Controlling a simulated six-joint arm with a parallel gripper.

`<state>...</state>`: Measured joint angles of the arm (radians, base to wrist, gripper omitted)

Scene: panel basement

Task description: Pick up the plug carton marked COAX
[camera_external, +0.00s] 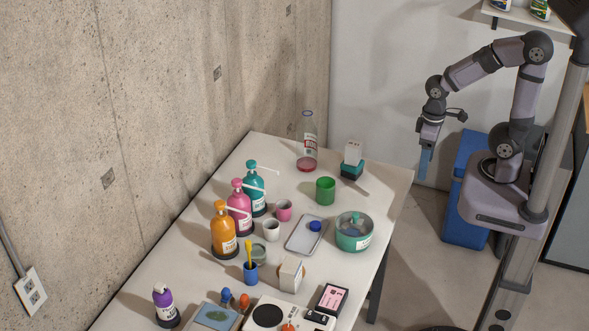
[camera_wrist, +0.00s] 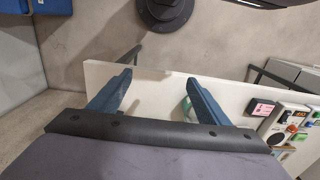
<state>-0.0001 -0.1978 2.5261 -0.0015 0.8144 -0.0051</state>
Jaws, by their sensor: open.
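Two small white cartons stand on the white table: one carton (camera_external: 353,152) at the far end on a teal base, and one carton (camera_external: 290,274) near the front middle. The lettering on both is too small to read, so I cannot tell which is marked COAX. My gripper (camera_external: 425,164) points down beyond the table's right edge, apart from both cartons. In the wrist view my gripper (camera_wrist: 156,90) shows two blue fingers spread apart with nothing between them. Neither carton shows clearly there.
Pump bottles in teal, pink and orange (camera_external: 223,230) line the left side. A clear bottle (camera_external: 307,150), green cup (camera_external: 325,190), grey tray (camera_external: 296,243) and teal bowl (camera_external: 354,240) crowd the middle. A hotplate (camera_external: 262,316) is at the front. The table's far right corner is bare.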

